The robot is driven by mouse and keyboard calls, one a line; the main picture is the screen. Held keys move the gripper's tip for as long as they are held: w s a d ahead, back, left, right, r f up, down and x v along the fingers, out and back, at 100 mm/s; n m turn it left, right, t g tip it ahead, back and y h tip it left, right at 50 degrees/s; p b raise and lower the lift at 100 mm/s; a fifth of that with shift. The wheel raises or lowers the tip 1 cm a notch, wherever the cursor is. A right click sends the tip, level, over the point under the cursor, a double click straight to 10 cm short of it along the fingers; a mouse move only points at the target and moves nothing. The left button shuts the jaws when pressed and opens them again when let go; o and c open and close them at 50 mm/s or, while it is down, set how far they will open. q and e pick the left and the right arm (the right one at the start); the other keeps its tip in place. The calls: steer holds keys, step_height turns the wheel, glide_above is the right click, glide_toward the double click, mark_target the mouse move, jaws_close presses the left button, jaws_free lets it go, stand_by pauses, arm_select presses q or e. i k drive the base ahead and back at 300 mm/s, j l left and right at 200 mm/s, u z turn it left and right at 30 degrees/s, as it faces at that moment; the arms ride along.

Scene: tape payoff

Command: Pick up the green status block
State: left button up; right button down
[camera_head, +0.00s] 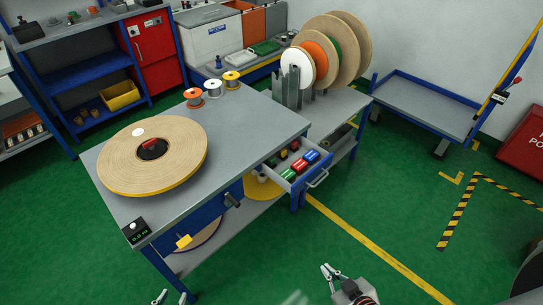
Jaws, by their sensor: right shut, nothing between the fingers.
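Several small coloured blocks lie in the open drawer at the right side of the grey workbench. A green block (287,174) is near the drawer's front left, with red and blue blocks beside it. Which one is the status block I cannot tell. My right gripper (331,269) is shut and empty, low in the picture over the floor, well in front of the drawer and apart from it. My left gripper (171,298) shows only its fingertips at the bottom edge, spread apart with nothing seen between them.
The workbench (240,125) carries a large tape reel (155,150) and several small spools. The drawer (318,177) sticks out over the floor with its handle facing right. Large reels stand on a rack behind. A blue-framed cart (420,105) is at the back right. Green floor in front is clear.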

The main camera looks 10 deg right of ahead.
mark_target(272, 165)
steer(key=i+l+u, duration=0.2)
steer(key=l, duration=0.3)
steer(key=i+l+u, duration=0.15)
steer(key=l, duration=0.4)
steer(key=i+l+u, duration=0.2)
steer(key=l, duration=0.35)
steer(key=l+u, duration=0.2)
steer(key=l, duration=0.4)
steer(key=i+l+u, duration=0.2)
steer(key=l, duration=0.4)
steer(key=k, duration=0.1)
